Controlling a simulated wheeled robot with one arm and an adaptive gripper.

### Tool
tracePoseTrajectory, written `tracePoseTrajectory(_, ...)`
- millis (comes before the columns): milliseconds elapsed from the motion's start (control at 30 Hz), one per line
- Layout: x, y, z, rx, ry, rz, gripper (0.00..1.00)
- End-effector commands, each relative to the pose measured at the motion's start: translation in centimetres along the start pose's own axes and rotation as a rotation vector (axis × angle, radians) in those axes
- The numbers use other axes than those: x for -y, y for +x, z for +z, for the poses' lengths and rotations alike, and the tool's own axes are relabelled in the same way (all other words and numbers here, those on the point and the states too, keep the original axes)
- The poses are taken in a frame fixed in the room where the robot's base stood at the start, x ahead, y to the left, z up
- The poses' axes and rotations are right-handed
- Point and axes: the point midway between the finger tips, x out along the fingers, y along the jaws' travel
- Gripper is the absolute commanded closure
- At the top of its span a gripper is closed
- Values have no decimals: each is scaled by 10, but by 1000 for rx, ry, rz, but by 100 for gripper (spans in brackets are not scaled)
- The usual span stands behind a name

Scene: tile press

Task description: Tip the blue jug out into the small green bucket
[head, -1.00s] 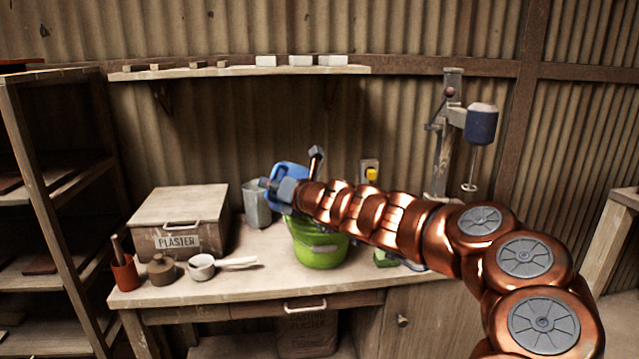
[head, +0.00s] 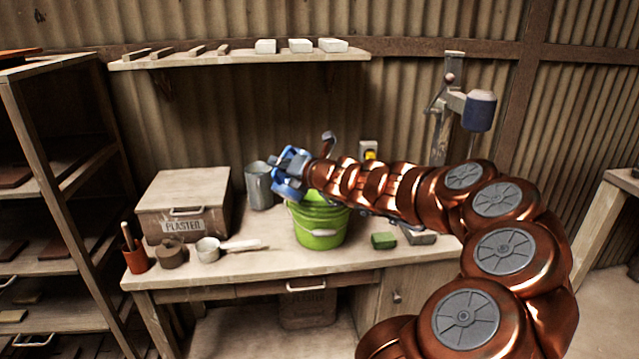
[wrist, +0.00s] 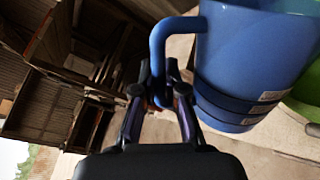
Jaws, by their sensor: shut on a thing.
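The blue jug (head: 280,187) is held up at the rear left of the small green bucket's rim, partly hidden by my gripper (head: 303,170). In the wrist view my gripper (wrist: 161,92) is shut on the handle of the blue jug (wrist: 248,55). The small green bucket (head: 319,236) stands upright on the bench below my gripper. A sliver of the bucket (wrist: 308,103) shows beside the jug in the wrist view. I see no stream falling.
A grey metal jug (head: 258,187) stands just left of the blue jug. A green block (head: 383,240) lies right of the bucket.

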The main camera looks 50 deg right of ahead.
Motion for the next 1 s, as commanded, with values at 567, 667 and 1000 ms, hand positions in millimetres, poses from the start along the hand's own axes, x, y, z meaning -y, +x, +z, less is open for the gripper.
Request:
tracePoseTrajectory(567, -2, 0, 12, -21, 106, 1, 100)
tracePoseTrajectory(667, -2, 0, 14, -25, 125, 1, 100)
tracePoseTrajectory(1000, 2, 1, 17, -36, 184, 1, 100)
